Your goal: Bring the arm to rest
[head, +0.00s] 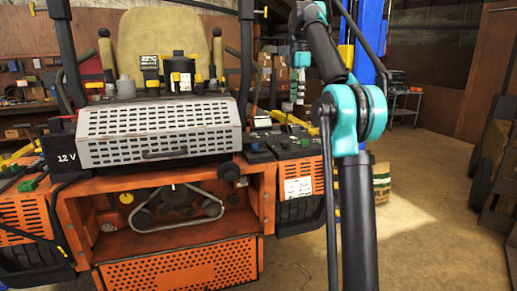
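My arm (357,215) rises from the bottom edge right of centre, with a teal joint (358,118) at mid-height. A dark link runs up and left from that joint to a second teal joint near the top edge. A narrow grey and teal wrist part hangs below it, and my gripper (297,98) seems to be at its lower end. The gripper is small and partly lost against the background, so I cannot tell its finger opening or whether it holds anything. It appears in front of or above the mower's right side; I see no clear contact.
An orange mower (180,265) with a grey perforated cover (160,131) and tan seat (165,42) fills the left and centre. A blue lift post (370,45) stands behind my arm. A cart (405,100) is farther back. Dark wooden racks (492,165) line the right edge.

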